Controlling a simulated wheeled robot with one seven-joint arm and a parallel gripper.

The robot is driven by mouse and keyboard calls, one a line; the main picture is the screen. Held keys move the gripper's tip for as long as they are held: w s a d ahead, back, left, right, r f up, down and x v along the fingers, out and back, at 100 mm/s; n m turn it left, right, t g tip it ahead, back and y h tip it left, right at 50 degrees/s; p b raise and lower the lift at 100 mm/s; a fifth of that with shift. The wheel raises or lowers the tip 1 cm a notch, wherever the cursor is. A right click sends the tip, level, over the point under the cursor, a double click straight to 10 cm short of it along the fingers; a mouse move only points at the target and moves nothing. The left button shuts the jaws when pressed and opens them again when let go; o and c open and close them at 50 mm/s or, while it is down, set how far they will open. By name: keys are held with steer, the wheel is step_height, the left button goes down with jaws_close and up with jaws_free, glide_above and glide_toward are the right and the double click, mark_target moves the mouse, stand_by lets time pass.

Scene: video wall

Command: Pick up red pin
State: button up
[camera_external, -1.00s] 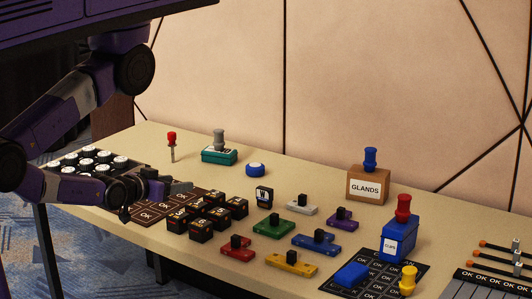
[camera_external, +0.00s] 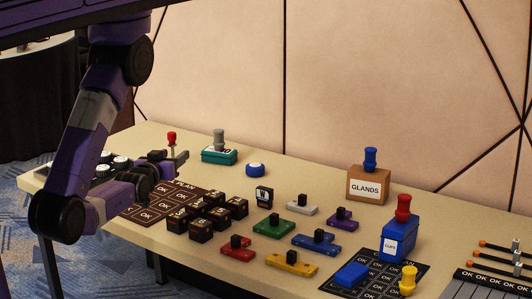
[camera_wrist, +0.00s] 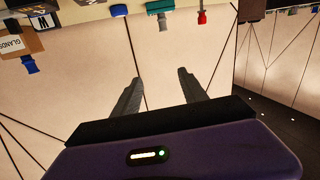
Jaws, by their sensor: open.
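The red pin (camera_external: 172,136) stands upright at the far left part of the table, with a red head; its lower part is hidden behind my gripper in the external view. In the wrist view, which is upside down, a red piece that looks like its head (camera_wrist: 202,17) shows near the top edge. My gripper (camera_external: 172,157) is in front of the pin in the external view, at about the height of its shaft. In the wrist view my gripper (camera_wrist: 160,75) is open, with nothing between its fingers. The pin lies outside the finger gap there.
A teal block with a grey knob (camera_external: 219,156) and a blue round piece (camera_external: 256,170) stand right of the pin. Black-and-white round pieces (camera_external: 122,162) are at the left edge, partly hidden by my arm. Several black cubes (camera_external: 209,216) stand nearer the front.

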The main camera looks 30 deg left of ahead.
mark_target(169, 137)
steer(key=w+a+f+n+g+p, duration=0.1)
steer(key=w+a+n, duration=0.6)
steer(key=a, duration=0.5)
steer(key=w+a+f+n+g+p, duration=0.1)
steer(key=w+a+n+g, duration=0.1)
steer(key=w+a+n, duration=0.65)
steer(key=w+a+f+n+g+p, duration=0.1)
steer(key=w+a+n, duration=0.3)
steer(key=a+n, duration=0.8)
steer(key=w+d+f+h, duration=0.2)
steer(key=w, duration=0.1)
steer(key=w+d+f+n+h, duration=0.1)
steer(key=w+d+f+h, duration=0.1)
steer(key=w+d+f+n+h, duration=0.1)
steer(key=w+d+f+h, duration=0.1)
steer(key=w+h, duration=0.1)
steer(key=shift+w+d+n+t, duration=0.2)
steer(key=shift+w+n+t, duration=0.05)
steer(key=shift+w+t, duration=0.1)
steer(key=shift+c, duration=0.2)
jaws_close()
